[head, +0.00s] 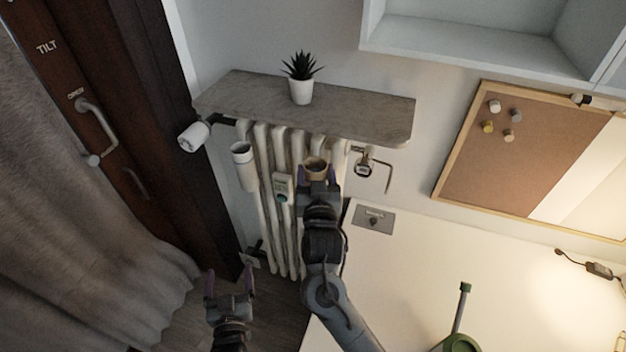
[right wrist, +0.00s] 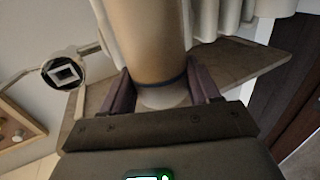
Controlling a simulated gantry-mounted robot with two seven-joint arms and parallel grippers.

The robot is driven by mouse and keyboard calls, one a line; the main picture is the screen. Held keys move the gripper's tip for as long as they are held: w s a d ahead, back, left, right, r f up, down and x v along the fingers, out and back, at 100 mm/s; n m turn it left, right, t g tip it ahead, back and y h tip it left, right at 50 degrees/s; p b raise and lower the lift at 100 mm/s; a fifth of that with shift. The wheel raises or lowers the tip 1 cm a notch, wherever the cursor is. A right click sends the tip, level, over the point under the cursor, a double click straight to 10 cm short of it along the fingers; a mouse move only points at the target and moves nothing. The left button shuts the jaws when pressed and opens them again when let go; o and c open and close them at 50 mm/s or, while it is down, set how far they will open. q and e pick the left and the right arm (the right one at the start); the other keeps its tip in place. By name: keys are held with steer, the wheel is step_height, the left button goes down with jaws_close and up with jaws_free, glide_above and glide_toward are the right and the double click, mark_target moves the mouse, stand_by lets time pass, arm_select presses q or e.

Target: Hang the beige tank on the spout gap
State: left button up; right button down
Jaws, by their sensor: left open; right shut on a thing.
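The beige tank (head: 316,163) is an open-topped cup in front of the white radiator's right part, below the grey shelf. My right gripper (head: 317,178) is shut around it. The right wrist view shows its beige wall (right wrist: 148,40) between the two fingers (right wrist: 162,92), close to the radiator columns (right wrist: 207,15). Whether the tank touches the radiator is hidden. The radiator (head: 263,225) has several upright columns with narrow gaps. I cannot tell which one is the spout gap. My left gripper (head: 230,272) is open and empty, low at the left.
A white tank (head: 243,170) hangs at the radiator's left. A small grey meter (head: 282,188) sits on its middle columns. A shelf (head: 350,115) with a potted plant (head: 301,90) overhangs it. A valve (head: 363,170) is at right. A white desk (head: 430,260) stands lower right.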

mark_target(321, 164)
steer(key=shift+w+d, duration=0.35)
steer(key=shift+w, duration=0.45)
steer(key=shift+w+d, duration=0.35)
steer(key=shift+w, duration=0.45)
steer(key=shift+f, duration=1.35)
steer(key=shift+c, duration=0.8)
jaws_free()
steer(key=shift+f, duration=0.1)
steer(key=shift+f, duration=0.1)
steer(key=shift+s, duration=0.15)
steer(key=s, duration=1.1)
steer(key=shift+s+a, duration=0.15)
steer(key=shift+s, duration=0.25)
